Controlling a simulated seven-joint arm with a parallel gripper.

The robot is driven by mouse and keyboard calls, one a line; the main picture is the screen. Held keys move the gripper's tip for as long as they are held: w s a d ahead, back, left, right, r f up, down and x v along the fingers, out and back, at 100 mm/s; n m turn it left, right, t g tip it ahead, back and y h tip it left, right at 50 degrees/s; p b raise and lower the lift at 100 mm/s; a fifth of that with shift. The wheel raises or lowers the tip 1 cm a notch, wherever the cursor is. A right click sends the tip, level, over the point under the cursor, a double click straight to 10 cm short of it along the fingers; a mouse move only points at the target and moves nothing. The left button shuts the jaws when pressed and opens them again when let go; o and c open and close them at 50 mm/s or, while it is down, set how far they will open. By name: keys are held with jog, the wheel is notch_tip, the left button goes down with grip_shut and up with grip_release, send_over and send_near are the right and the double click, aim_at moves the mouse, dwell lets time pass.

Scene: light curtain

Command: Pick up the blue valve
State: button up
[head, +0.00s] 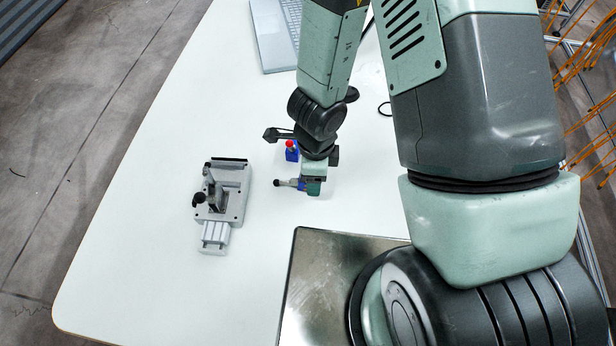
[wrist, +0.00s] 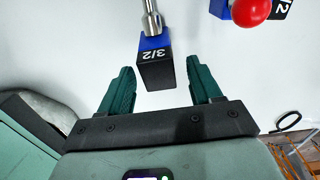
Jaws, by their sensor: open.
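A valve with a blue and black body (wrist: 153,66) marked "3/2" and a metal stem shows in the wrist view. It lies in line with the gap of my gripper (wrist: 159,72), whose two green fingers are apart on either side, with white space between each finger and the body. In the head view my gripper (head: 313,186) is low over the table and hides most of this valve; its stem (head: 291,183) sticks out to the left. A second blue valve (head: 291,153) with a red ball knob stands just behind. It also shows at the wrist view's top right (wrist: 222,9).
A grey vise-like fixture (head: 233,190) stands on the white table (head: 150,250) to the left of my gripper. A metal plate (head: 320,275) is at the front, and a laptop (head: 273,38) at the back. The table's left part is clear.

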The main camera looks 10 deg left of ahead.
jog(key=shift+f, duration=0.2)
jog(key=shift+c, duration=0.2)
grip_shut()
